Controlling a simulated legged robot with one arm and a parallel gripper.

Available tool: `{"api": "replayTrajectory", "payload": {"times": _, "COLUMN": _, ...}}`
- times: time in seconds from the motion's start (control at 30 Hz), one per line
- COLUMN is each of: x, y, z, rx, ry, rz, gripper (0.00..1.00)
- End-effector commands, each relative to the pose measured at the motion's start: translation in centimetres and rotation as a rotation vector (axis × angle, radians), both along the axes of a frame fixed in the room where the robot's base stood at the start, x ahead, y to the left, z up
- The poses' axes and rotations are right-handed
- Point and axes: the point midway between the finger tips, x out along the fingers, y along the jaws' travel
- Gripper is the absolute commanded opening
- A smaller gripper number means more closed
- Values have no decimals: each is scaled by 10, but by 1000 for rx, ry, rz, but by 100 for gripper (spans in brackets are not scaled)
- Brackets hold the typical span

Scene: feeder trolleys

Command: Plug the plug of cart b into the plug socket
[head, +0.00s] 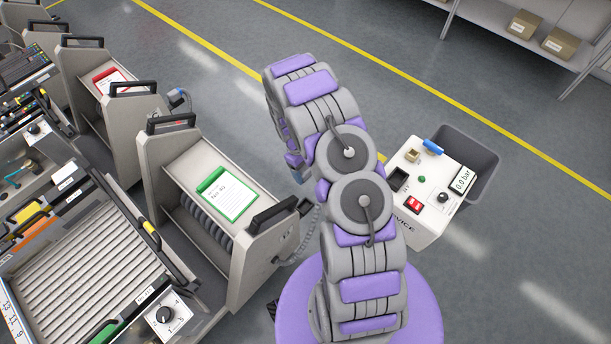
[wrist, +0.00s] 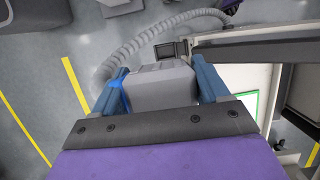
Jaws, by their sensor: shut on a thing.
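My gripper (wrist: 160,82) has its blue fingers closed on both sides of a grey block-shaped plug (wrist: 162,86). A grey ribbed cable (wrist: 125,55) curves beside the plug in the wrist view. In the head view a ribbed cable (head: 308,240) hangs from the right side of the trolley with the green-framed card (head: 232,182). I cannot read which trolley is cart b. The service box (head: 425,225) has a dark square opening, likely the socket (head: 398,179), right of my arm.
A dark bin (head: 478,160) stands behind the service box. A trolley with a red-framed card (head: 108,82) stands further back at left, with its own plug (head: 178,100) at its side. The floor behind my arm is clear. A shelf (head: 490,18) with boxes stands far right.

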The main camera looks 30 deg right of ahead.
Motion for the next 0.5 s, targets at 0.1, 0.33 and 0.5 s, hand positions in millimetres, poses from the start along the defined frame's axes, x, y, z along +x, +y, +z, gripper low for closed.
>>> {"api": "replayTrajectory", "payload": {"times": 0.1, "x": 0, "y": 0, "z": 11, "rx": 1, "ry": 0, "rz": -1, "gripper": 23}}
{"api": "replayTrajectory", "payload": {"times": 0.33, "x": 0, "y": 0, "z": 22, "rx": 1, "ry": 2, "rz": -1, "gripper": 23}}
{"api": "replayTrajectory", "payload": {"times": 0.5, "x": 0, "y": 1, "z": 30, "rx": 1, "ry": 0, "rz": 0, "gripper": 23}}
